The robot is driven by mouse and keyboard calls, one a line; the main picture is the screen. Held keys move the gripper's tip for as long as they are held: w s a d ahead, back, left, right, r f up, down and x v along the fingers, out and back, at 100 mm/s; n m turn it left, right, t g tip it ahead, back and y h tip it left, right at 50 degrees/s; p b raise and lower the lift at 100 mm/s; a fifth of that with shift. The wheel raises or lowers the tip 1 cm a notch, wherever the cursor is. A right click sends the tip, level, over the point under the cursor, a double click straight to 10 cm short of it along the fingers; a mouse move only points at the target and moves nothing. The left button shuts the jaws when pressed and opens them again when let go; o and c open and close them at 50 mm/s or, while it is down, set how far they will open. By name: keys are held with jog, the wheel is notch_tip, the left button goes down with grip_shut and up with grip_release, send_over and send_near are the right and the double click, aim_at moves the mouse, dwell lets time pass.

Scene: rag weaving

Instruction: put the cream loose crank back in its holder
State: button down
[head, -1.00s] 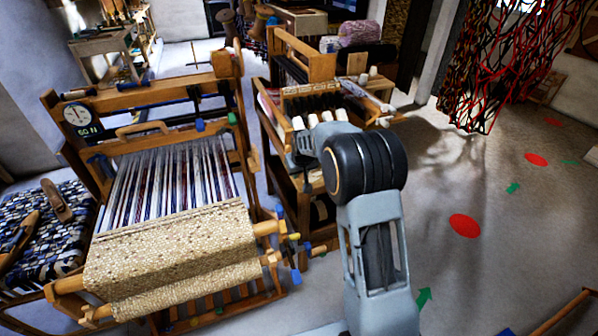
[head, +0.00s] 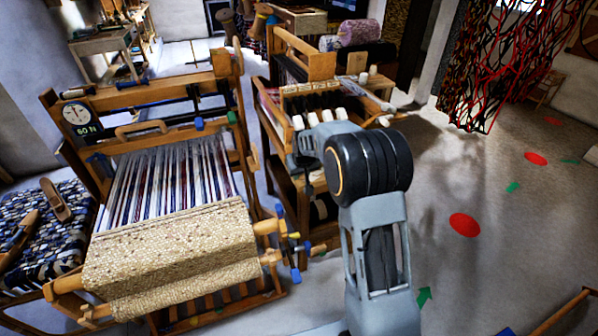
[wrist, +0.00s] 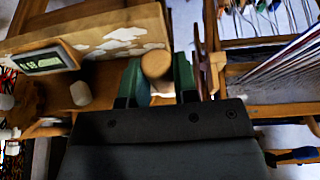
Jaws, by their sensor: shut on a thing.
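In the wrist view my gripper (wrist: 157,82) has its two green fingers closed on the sides of a tan, round-ended piece (wrist: 157,64). A paler cream part shows between the fingers just below it. I take this to be the cream loose crank, seen nearly end-on, so its full shape is hidden. In the head view my arm covers the gripper and the held piece. I cannot pick out the crank's holder with certainty in either view.
A floor loom (head: 171,250) with woven cloth and a dial (head: 75,114) stands at left. A smaller wooden loom (head: 268,140) is beyond my arm. In the wrist view a wooden bench top (wrist: 85,78) carries a display (wrist: 44,60). Open floor lies right.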

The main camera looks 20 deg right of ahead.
jog(key=shift+s+d, duration=0.1)
jog(key=shift+s, duration=0.8)
jog(key=shift+s+b, duration=0.2)
jog(key=shift+b, duration=0.1)
jog(key=shift+s+d, duration=0.15)
jog(key=shift+s, duration=0.95)
